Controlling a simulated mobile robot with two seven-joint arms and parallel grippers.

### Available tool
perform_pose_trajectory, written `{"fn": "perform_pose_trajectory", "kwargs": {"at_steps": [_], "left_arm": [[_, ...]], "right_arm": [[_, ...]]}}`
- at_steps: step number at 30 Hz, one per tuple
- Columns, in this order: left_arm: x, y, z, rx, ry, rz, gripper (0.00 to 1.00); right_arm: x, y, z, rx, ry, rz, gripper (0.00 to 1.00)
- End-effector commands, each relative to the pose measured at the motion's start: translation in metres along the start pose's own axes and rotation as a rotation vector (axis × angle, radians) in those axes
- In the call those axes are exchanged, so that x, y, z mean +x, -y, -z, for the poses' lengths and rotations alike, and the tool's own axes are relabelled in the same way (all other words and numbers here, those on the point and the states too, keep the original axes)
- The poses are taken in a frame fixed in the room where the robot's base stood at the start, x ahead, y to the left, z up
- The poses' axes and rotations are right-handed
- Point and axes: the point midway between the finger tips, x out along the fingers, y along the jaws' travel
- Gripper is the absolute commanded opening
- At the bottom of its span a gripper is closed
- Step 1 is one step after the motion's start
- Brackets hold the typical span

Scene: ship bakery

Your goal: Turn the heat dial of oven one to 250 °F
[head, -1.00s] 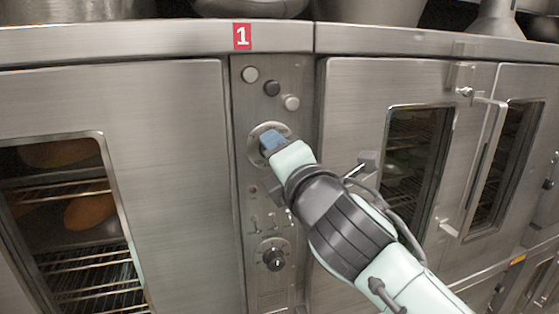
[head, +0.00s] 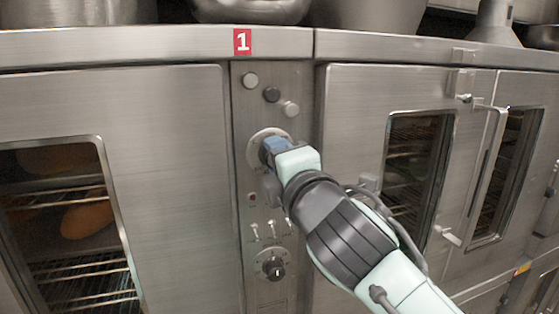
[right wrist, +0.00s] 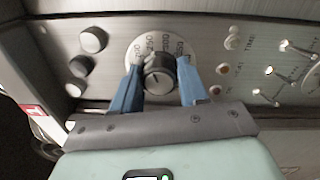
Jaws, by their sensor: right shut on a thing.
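The heat dial is a round dark knob (right wrist: 159,78) on a pale scale plate with printed numbers, seen in the right wrist view. In the head view its round plate (head: 256,152) shows on the panel under the red "1" label (head: 242,41), with the knob mostly hidden by my gripper. My right gripper (right wrist: 160,70) has its two blue fingers on either side of the knob, shut on it. In the head view the right gripper (head: 272,149) covers the dial from the right. My left gripper is not in view.
Three round buttons (head: 271,95) sit above the dial. Small switches (head: 271,230) and a second black knob (head: 273,267) sit below it. Oven doors with windows flank the panel, the left one (head: 180,180) with bread inside. Metal pots (head: 370,12) stand on top.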

Motion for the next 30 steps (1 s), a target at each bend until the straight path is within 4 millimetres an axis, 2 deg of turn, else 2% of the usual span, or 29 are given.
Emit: {"fn": "perform_pose_trajectory", "kwargs": {"at_steps": [1,2,3,4,13,17,30], "left_arm": [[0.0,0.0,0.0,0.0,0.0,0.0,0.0],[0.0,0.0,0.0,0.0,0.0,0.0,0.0],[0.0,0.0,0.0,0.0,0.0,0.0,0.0],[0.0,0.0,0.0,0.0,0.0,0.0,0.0],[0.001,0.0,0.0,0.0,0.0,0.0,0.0],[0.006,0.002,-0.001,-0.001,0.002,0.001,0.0],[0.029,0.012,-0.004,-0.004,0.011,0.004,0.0]], "right_arm": [[-0.002,-0.005,-0.001,0.001,0.0,-0.013,0.13],[-0.002,-0.005,-0.001,0.001,0.0,-0.013,0.5],[-0.002,-0.005,-0.001,0.001,0.0,-0.013,0.63],[-0.001,-0.005,-0.001,0.0,0.0,-0.012,0.65],[-0.002,-0.002,-0.001,-0.001,0.0,-0.006,0.65],[-0.014,-0.001,-0.001,0.0,0.001,-0.005,0.65],[-0.106,-0.001,-0.001,0.0,0.0,-0.009,0.65]]}}
